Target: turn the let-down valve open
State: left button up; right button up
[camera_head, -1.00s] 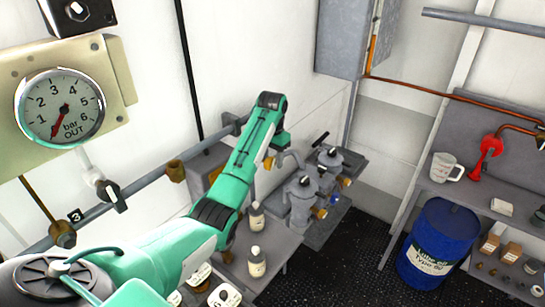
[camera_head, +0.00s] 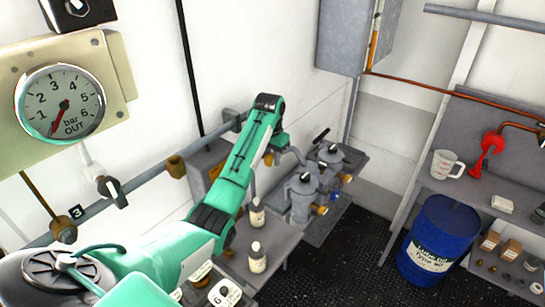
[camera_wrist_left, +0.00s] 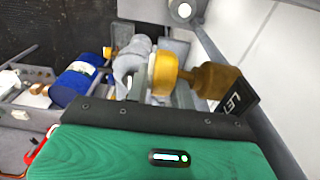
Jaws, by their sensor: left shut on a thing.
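The let-down valve shows in the left wrist view as a brass body with a yellow knob (camera_wrist_left: 166,74). A dark label (camera_wrist_left: 238,101), partly cut by the gripper, begins with "LET". My left gripper (camera_wrist_left: 158,82) is shut on the yellow knob, with grey fingers beside it. In the head view my left gripper (camera_head: 271,153) is small and partly behind my green arm, with a bit of yellow at its tip. How far the valve is turned cannot be told. My right gripper is not in view.
A pressure gauge (camera_head: 60,103) marked OUT hangs at the left, its needle near the low end. Grey filter housings (camera_head: 301,198) and small bottles (camera_head: 257,258) stand beside my arm. A blue drum (camera_head: 438,240) and a shelf stand at the right. Dark floor lies between.

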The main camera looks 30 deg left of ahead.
pick_arm(q)
jog(key=t, duration=0.2)
jog(key=shift+s+t, duration=0.15)
jog(key=shift+t, duration=0.15)
jog(key=shift+r+t, duration=0.2)
jog(key=shift+t, duration=0.8)
jog(key=o, duration=1)
jog(key=shift+s+r, duration=0.1)
jog(key=shift+a+v, duration=0.15)
jog(key=shift+v, duration=3.25)
jog(key=shift+a+v, duration=0.15)
jog(key=shift+v, duration=3.25)
